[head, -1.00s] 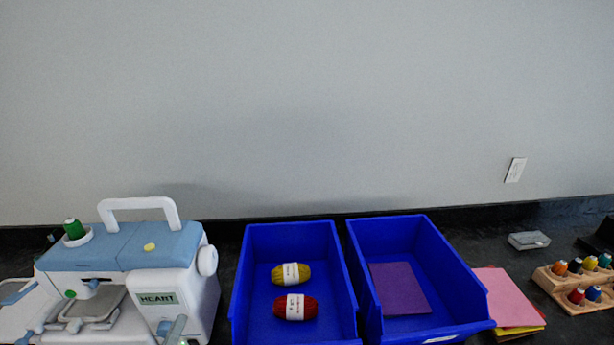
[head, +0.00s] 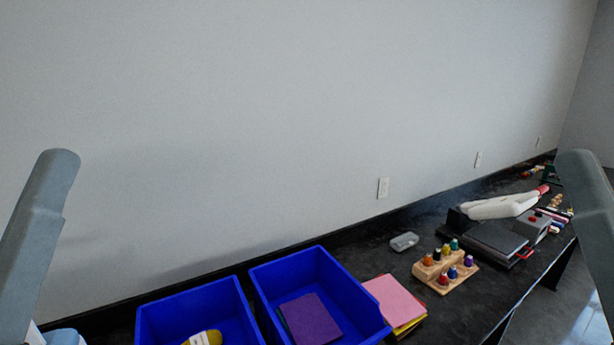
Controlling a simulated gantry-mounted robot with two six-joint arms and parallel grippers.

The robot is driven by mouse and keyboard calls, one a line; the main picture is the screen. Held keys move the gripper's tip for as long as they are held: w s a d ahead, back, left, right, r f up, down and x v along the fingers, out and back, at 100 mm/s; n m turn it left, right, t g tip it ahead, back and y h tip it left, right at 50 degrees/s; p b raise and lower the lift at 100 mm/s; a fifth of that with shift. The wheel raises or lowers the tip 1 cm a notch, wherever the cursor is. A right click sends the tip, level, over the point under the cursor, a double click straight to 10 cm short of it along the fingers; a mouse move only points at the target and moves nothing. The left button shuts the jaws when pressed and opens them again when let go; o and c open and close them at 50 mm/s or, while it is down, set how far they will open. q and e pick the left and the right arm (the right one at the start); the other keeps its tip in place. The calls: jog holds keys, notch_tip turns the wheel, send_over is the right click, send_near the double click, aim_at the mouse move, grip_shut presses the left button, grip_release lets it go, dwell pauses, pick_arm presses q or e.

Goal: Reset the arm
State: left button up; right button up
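My two arms show only as grey links at the left and right edges of the head view. The left arm link (head: 38,235) rises from the lower left edge. The right arm link (head: 590,220) stands at the right edge. Neither gripper is in the picture, so their fingers are hidden from me. No arm link visibly touches anything on the counter.
Two blue bins (head: 160,314) (head: 262,280) stand at the lower middle. The right one holds purple sheets (head: 312,320), the left one yellow yarn (head: 205,338). Pink sheets (head: 393,298), a wooden thread rack (head: 462,283), a small grey box (head: 404,242) and a dark machine (head: 492,238) lie rightward.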

notch_tip(320, 180, up, 33)
jog(key=p, duration=3)
